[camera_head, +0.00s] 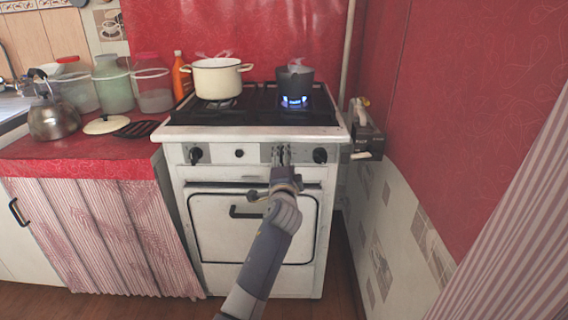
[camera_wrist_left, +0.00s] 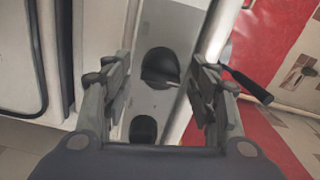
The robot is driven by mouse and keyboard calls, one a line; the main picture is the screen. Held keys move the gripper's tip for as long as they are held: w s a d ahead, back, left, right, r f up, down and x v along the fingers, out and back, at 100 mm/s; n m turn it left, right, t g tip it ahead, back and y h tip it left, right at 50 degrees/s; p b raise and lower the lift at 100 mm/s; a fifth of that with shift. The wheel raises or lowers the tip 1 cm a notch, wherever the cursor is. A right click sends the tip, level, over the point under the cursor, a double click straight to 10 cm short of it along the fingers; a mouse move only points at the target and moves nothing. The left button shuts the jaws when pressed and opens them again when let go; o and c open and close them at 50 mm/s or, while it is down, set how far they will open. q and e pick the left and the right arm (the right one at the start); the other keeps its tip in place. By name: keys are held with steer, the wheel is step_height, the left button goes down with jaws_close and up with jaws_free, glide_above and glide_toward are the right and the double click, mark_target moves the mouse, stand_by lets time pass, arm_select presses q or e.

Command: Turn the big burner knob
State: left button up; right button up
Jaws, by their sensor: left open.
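The white stove's front panel (camera_head: 220,154) carries dark round knobs. A left knob (camera_head: 196,155), a smaller knob (camera_head: 239,153) and a right knob (camera_head: 320,155) show in the head view. My left gripper (camera_head: 282,153) is in front of the panel between the smaller and right knobs, hiding what is behind it. In the left wrist view my left gripper (camera_wrist_left: 163,72) is open, with a dark knob (camera_wrist_left: 160,66) seen between its fingers. Contact cannot be told. Another knob (camera_wrist_left: 143,128) shows lower in that view. My right gripper is out of view.
A cream pot (camera_head: 218,78) and a dark pot (camera_head: 295,80) over a blue flame (camera_head: 294,102) stand on the hob. The oven handle (camera_head: 245,212) is below the panel. A kettle (camera_head: 53,120) and jars stand on the left counter. A tiled wall (camera_head: 400,220) bounds the right.

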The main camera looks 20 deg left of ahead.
arm_select(q)
steer(key=shift+s, duration=0.1)
steer(key=v, duration=1.1)
steer(key=shift+s+d, duration=0.2)
steer(key=shift+s, duration=0.15)
stand_by(2.5)
